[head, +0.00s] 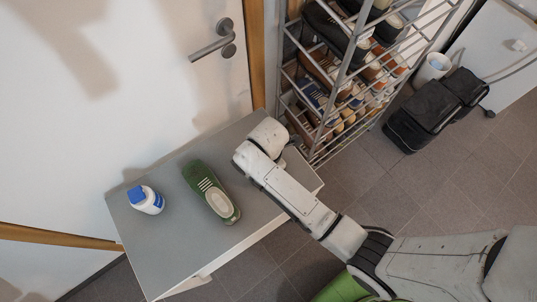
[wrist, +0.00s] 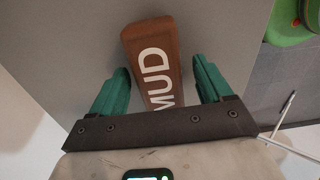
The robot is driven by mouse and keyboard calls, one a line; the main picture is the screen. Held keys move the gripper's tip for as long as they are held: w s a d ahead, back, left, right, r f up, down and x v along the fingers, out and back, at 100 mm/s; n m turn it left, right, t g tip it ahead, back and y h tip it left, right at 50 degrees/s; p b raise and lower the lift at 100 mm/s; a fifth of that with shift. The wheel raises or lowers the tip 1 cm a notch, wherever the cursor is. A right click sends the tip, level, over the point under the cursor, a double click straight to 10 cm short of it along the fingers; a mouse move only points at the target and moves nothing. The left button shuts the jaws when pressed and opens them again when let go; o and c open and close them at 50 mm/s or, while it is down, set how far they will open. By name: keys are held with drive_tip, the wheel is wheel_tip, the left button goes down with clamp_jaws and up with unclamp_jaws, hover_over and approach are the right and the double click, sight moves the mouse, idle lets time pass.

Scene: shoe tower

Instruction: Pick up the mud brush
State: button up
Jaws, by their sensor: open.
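The mud brush (wrist: 152,55) shows in the wrist view as a brown block with rounded edges and the white letters MUD on it. It lies on the grey table top (wrist: 75,50). My gripper (wrist: 163,82) is open, with one green finger on each side of the brush's near end. I cannot tell whether either finger touches it. The near part of the brush is hidden behind the gripper body. In the head view my arm hides the brush and the gripper fingers.
A metal shoe rack (head: 345,80) with several shoes is behind. A black bag (head: 425,115) and a white bucket (head: 433,67) are on the floor at right.

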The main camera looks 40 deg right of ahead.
drive_tip(key=shift+f, duration=0.15)
drive_tip(key=c, duration=1.2)
drive_tip(key=shift+w+r, duration=0.1)
drive_tip(key=shift+r, duration=0.6)
drive_tip(key=s+r, duration=0.7)
drive_tip(key=s, duration=0.2)
drive_tip(key=s+r+b, duration=0.1)
drive_tip(key=s+r, duration=0.3)
drive_tip(key=s, duration=0.1)
drive_tip(key=shift+r, duration=0.35)
